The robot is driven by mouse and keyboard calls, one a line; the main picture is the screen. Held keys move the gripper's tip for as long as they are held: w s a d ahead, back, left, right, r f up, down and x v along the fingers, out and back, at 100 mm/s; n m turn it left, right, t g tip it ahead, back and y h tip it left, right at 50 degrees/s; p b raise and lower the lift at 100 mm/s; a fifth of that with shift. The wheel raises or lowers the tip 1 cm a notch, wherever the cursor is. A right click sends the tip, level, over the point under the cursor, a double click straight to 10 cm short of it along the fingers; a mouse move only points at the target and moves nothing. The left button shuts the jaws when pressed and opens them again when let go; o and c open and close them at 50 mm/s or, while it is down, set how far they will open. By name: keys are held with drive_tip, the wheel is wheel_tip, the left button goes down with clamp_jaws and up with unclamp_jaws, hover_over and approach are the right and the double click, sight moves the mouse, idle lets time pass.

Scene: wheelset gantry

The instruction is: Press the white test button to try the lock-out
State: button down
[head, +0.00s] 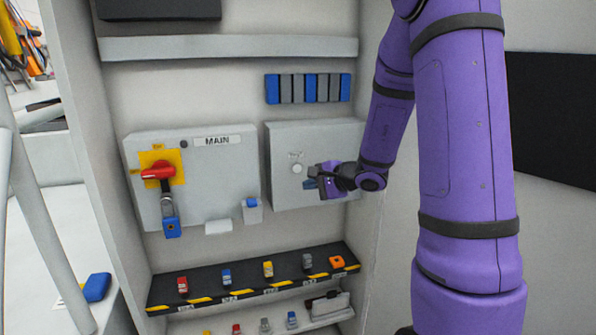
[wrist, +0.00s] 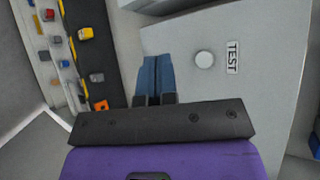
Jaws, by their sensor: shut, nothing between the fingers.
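The white round test button (head: 297,169) is on the front of the grey box at the right of the panel. It also shows in the wrist view (wrist: 204,59), beside a TEST label (wrist: 233,57). My gripper (head: 311,184) is shut and empty, just right of and below the button in the head view. In the wrist view its blue fingertips (wrist: 155,75) are together, left of the button and apart from it. On the MAIN box (head: 225,175), a red switch handle (head: 158,171) sits on a yellow plate, with a blue padlock (head: 172,228) hanging below it.
A black shelf (head: 220,289) with yellow stripes holds several coloured padlocks below the boxes. A lower ledge (head: 325,319) holds more small items. A row of blue and grey modules (head: 308,88) is above the test box. A cabinet wall stands at the left.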

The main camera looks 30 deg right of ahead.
drive_tip(key=shift+w, duration=0.1)
drive_tip(key=shift+w+d, duration=0.4)
drive_tip(key=shift+w, duration=0.95)
drive_tip(key=shift+w+d, duration=0.4)
drive_tip(key=shift+w, duration=1)
drive_tip(key=shift+w+d, duration=0.4)
drive_tip(key=shift+w, duration=0.95)
drive_tip(key=shift+w, duration=0.1)
drive_tip(key=shift+w+d, duration=0.1)
drive_tip(key=shift+w, duration=0.25)
drive_tip(key=shift+w+d, duration=0.15)
drive_tip(key=shift+w, duration=0.2)
drive_tip(key=shift+s, duration=0.1)
drive_tip(key=shift+s+a, duration=0.25)
drive_tip(key=shift+s, duration=0.45)
drive_tip(key=shift+s+a, duration=0.25)
drive_tip(key=shift+s, duration=0.55)
drive_tip(key=shift+s+a, duration=0.2)
drive_tip(key=shift+s, duration=0.6)
drive_tip(key=shift+s+a, duration=0.25)
drive_tip(key=shift+s, duration=0.55)
